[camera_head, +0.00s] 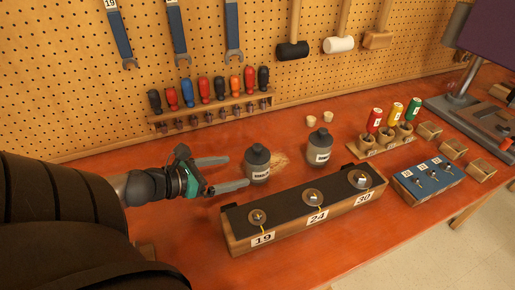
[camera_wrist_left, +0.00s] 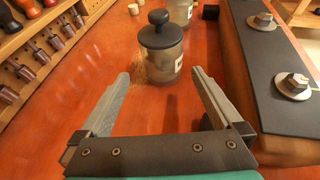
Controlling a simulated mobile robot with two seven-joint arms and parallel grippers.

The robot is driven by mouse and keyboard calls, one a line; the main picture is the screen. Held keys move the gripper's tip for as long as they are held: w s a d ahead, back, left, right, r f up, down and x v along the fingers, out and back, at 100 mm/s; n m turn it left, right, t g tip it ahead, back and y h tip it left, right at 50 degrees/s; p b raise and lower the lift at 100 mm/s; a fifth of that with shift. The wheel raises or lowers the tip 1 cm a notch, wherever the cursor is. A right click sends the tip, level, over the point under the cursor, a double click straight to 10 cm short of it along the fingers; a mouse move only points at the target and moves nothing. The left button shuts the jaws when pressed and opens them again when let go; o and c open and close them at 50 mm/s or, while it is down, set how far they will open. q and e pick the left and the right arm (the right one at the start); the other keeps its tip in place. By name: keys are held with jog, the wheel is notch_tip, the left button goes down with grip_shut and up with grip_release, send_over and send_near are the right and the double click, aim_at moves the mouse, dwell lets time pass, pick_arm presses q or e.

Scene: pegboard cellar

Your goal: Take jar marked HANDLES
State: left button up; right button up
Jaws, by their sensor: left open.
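Two grey jars with dark knobbed lids stand upright on the red-orange bench. The nearer jar (camera_head: 257,165) has a white label whose small lettering I cannot read surely; the farther jar (camera_head: 319,148) also has a label too small to read. My left gripper (camera_head: 232,174) is open and empty, low over the bench, its fingers pointing at the nearer jar. In the left wrist view, this jar (camera_wrist_left: 163,64) stands just beyond and between the two fingertips (camera_wrist_left: 160,74), apart from them. The farther jar (camera_wrist_left: 182,12) is partly cut off there. My right gripper is not in view.
A long block (camera_head: 239,238) with bolts, numbered 19, 24 and 30, lies in front of the jars. A screwdriver rack (camera_head: 215,113) runs behind. Bottles (camera_head: 375,121) and small boxes stand right.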

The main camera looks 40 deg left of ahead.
aim_at(246, 168)
pick_arm(q)
jog(key=b+x, duration=0.1)
jog(key=x, duration=0.3)
jog(key=shift+w+f+b, duration=0.2)
jog(key=shift+w+b, duration=0.15)
jog(key=shift+b+x, duration=0.3)
jog(key=shift+x, duration=0.6)
jog(key=shift+w+d+f, duration=0.15)
jog(key=shift+w+d, duration=0.05)
jog(key=shift+w, duration=0.2)
jog(key=shift+b+x, duration=1.25)
jog(key=shift+x, duration=0.95)
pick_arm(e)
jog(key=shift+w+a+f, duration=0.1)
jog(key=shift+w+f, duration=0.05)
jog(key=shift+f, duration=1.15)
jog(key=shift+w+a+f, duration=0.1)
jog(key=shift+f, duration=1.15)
pick_arm(q)
jog(key=shift+d, duration=0.2)
grip_shut()
